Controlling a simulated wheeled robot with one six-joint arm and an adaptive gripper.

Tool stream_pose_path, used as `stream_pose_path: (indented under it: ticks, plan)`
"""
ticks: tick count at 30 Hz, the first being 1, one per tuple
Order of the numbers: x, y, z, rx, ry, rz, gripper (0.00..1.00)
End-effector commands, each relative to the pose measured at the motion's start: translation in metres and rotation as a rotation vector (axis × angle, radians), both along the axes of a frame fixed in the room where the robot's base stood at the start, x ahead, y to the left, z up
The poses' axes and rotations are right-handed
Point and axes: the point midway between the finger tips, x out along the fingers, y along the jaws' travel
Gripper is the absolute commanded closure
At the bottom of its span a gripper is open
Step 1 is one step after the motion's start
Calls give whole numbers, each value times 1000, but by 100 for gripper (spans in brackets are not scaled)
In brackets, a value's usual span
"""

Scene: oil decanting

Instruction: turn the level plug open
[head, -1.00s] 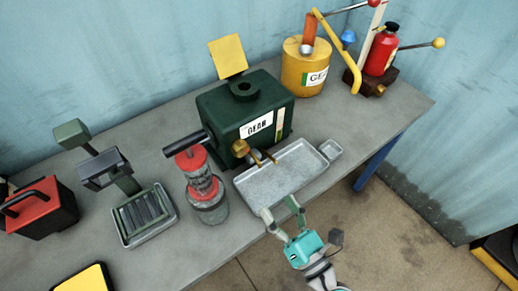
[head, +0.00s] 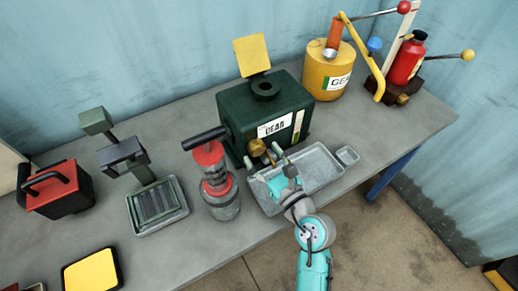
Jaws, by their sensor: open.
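The dark green gear-oil box (head: 270,112) stands on the bench with a white "GEAR" label on its front. A round brass plug (head: 257,147) sits low on its front face. I take it to be the level plug; whether it is turned cannot be told. Small brass fittings beside it are mostly hidden by my gripper. My teal gripper (head: 262,155) is open in front of the plug, with one grey finger at each side of it in the picture. Whether the fingers touch it cannot be told.
A red-and-grey hand pump (head: 215,180) stands close on the left. A yellow gear can (head: 327,72) stands behind right. A yellow flap (head: 251,55) rises behind the box.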

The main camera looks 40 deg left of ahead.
Motion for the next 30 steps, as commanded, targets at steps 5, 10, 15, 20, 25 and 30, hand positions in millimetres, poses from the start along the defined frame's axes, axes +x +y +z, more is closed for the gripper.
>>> stream_pose_path:
  ticks: [5, 10, 15, 20, 25, 30]
  plan:
    - [7, 17, 0, 0, -1, 1, 26]
    - [9, 21, -1, -1, 1, 0, 26]
    - [9, 21, 0, 0, 1, -1, 26]
    - [9, 21, 0, 0, 1, -1, 54]
    - [9, 21, 0, -1, 1, 0, 86]
    - [9, 21, 0, 9, 24, 0, 86]
